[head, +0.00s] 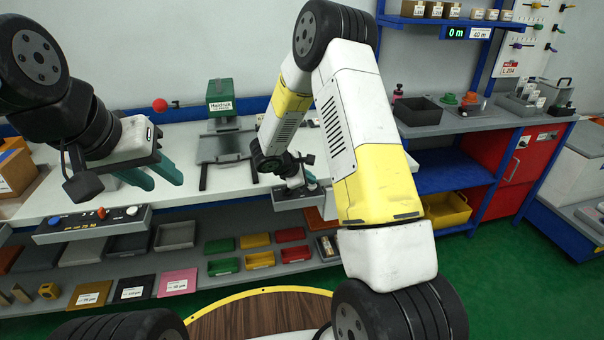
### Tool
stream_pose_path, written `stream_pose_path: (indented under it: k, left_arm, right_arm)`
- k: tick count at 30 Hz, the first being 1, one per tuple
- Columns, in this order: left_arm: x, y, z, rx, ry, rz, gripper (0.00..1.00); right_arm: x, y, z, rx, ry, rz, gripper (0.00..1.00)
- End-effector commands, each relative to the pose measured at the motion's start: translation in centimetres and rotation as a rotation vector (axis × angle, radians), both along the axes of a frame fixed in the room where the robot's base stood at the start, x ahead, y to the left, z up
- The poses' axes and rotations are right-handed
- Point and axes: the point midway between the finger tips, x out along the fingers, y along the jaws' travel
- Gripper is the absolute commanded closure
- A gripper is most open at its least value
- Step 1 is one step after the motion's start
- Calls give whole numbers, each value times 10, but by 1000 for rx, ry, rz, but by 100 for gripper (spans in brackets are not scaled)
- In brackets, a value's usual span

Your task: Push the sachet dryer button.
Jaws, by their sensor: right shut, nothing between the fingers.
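A green-topped machine (220,100) with a white label stands on the white bench; I cannot tell whether it is the sachet dryer. A second control box (292,201) sits on the front edge further right, partly hidden by my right arm. My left gripper (166,178) hangs above the bench near the left box, its teal fingers apart and empty. My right gripper (302,183) is shut and empty, right at the second box; contact with a button cannot be made out.
A grey plate on a dark stand (222,147) is in front of the green machine. A lower shelf holds several coloured trays (223,245). A blue rack with a red cabinet (528,155) stands at right. The white bench top (190,200) is mostly clear between my grippers.

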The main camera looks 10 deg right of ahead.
Motion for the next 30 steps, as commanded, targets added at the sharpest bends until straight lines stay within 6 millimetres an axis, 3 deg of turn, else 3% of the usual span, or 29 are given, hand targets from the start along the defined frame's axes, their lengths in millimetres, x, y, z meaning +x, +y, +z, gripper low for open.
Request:
stream_pose_path:
  k: [20, 30]
  left_arm:
    - [0, 0, 0, 0, 0, 0, 64]
    - [0, 0, 0, 0, 0, 0, 64]
  right_arm:
    - [0, 0, -5, 0, 1, 1, 100]
    - [0, 0, 7, 1, -1, 1, 100]
